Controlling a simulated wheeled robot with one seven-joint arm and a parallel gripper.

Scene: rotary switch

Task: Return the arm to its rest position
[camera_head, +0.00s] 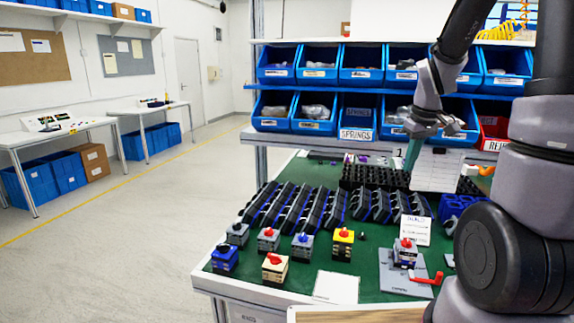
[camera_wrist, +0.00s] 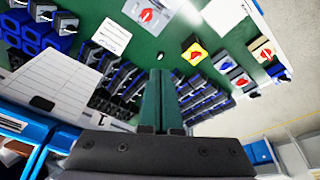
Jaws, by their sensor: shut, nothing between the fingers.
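My arm rises on the right side of the head view and hangs down over the back of the bench. My gripper (camera_head: 412,154) is at its lower end, in front of the blue bins and above the bench. In the wrist view, the two green fingers of my gripper (camera_wrist: 160,72) lie side by side, shut with nothing between them. A rotary switch with a red knob (camera_head: 405,250) sits on a grey plate at the bench's front right. It also shows at the top of the wrist view (camera_wrist: 150,14), apart from the fingers.
Several small switch boxes, such as a yellow one (camera_head: 343,242), stand along the front of the green bench top (camera_head: 372,266). Rows of black and blue parts (camera_head: 300,205) fill the middle. Blue bins (camera_head: 320,62) line the rack behind. Open floor (camera_head: 130,235) lies to the left.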

